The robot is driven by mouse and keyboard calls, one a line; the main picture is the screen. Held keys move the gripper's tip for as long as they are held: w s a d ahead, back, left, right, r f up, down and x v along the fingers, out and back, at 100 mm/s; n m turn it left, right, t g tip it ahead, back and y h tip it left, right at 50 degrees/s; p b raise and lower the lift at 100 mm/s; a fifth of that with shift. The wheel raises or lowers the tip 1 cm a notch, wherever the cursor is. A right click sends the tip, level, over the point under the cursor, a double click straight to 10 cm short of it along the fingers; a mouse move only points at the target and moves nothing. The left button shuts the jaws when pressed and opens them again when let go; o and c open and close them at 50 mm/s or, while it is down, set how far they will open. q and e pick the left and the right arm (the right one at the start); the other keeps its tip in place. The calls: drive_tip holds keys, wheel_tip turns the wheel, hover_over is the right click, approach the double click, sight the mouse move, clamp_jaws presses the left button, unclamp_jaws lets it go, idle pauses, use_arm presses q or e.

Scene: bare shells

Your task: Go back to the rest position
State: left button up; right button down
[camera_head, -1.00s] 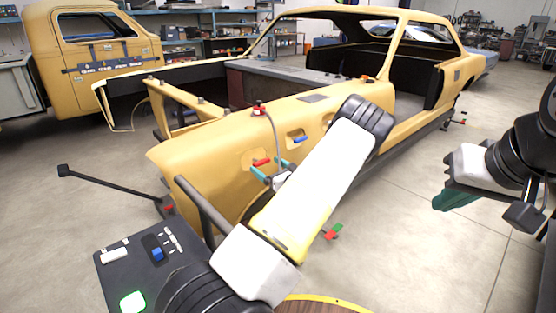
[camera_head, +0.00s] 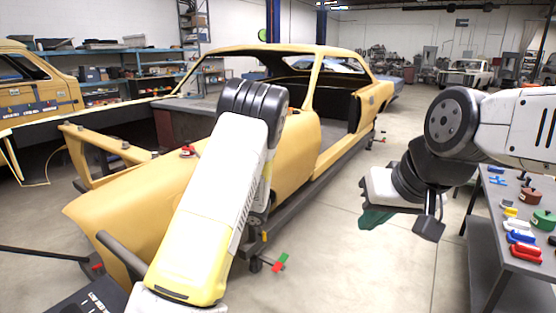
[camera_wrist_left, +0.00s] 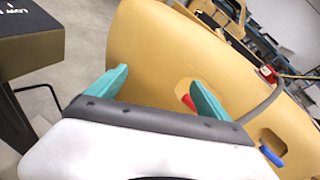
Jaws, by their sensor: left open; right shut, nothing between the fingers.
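My right gripper (camera_head: 374,220) hangs at the right in the head view, above bare floor, its teal fingers closed together and empty. My left forearm crosses the front of the yellow car shell (camera_head: 335,105) in the head view and hides the left gripper there. In the left wrist view my left gripper (camera_wrist_left: 160,76) has its two teal fingers wide apart with nothing between them. Behind them is the yellow fender (camera_wrist_left: 150,45), with a red piece (camera_wrist_left: 188,102) close to one finger and a blue piece (camera_wrist_left: 271,156) farther right. I cannot tell the exact gap to the fender.
A dark panel (camera_head: 85,303) is at the lower left. A stand foot with red and green ends (camera_head: 280,263) is on the floor. Open floor (camera_head: 350,270) lies between shell and table.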

use_arm(q)
drive_tip(key=s+d+r+n+g+h, duration=0.1)
drive_tip(key=s+r+n+g+h, duration=0.2)
drive_tip(key=s, duration=0.4)
drive_tip(key=s+d+r+n+h, duration=0.2)
drive_tip(key=s+r+n+h, duration=0.15)
drive_tip(key=s+n, duration=0.25)
drive_tip(key=s+d+r+n+t+h, duration=0.5)
drive_tip(key=s+d+r+n+h, duration=0.2)
drive_tip(key=s+d+r+h, duration=0.3)
drive_tip(key=s+d+r, duration=0.2)
drive_tip(key=s+d, duration=0.2)
drive_tip(key=shift+s+d+r+n, duration=0.2)
drive_tip(key=shift+d+r+n, duration=0.05)
drive_tip(key=shift+d+n, duration=0.05)
